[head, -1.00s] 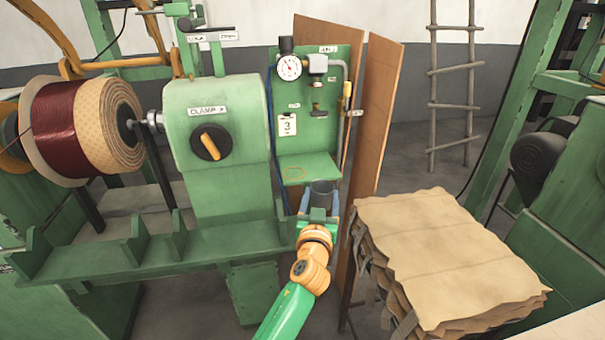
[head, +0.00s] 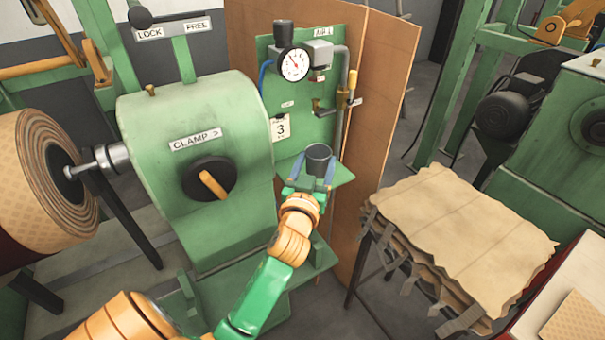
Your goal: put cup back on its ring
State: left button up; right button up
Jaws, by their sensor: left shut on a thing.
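A dark grey cup (head: 319,158) stands roughly upright between the blue-grey fingers of my left gripper (head: 313,172), which is shut on it. The cup is in front of the green panel (head: 325,100), over or just before the small green shelf (head: 344,174) at the panel's foot. I cannot tell whether the cup touches the shelf. The ring mark on the shelf does not show now; the cup and gripper cover much of the shelf. My right gripper is not in view.
The green clamp machine (head: 205,125) with its orange-handled knob stands close at left of the gripper. A gauge (head: 294,64) and a valve pipe are on the panel above the cup. A brown board (head: 385,110) stands behind. A stack of brown sheets (head: 460,225) lies at right.

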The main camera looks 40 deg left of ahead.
pick_arm(q)
jog(key=w+a+f, duration=0.1)
jog(key=a+f, duration=0.1)
jog(key=w+a+f+b, duration=0.1)
jog(key=a+f, duration=0.1)
jog(key=w+a+f+b, duration=0.1)
jog(key=a+f, duration=0.1)
jog(key=f, duration=0.1)
jog(key=shift+a, duration=0.35)
notch_tip(320, 180, down, 3)
jog(key=shift+w+b, duration=0.15)
jog(key=shift+b, duration=0.4)
jog(key=shift+d, duration=0.15)
jog(key=shift+f, duration=0.1)
jog(key=o, duration=1.5)
jog(key=shift+o, duration=0.2)
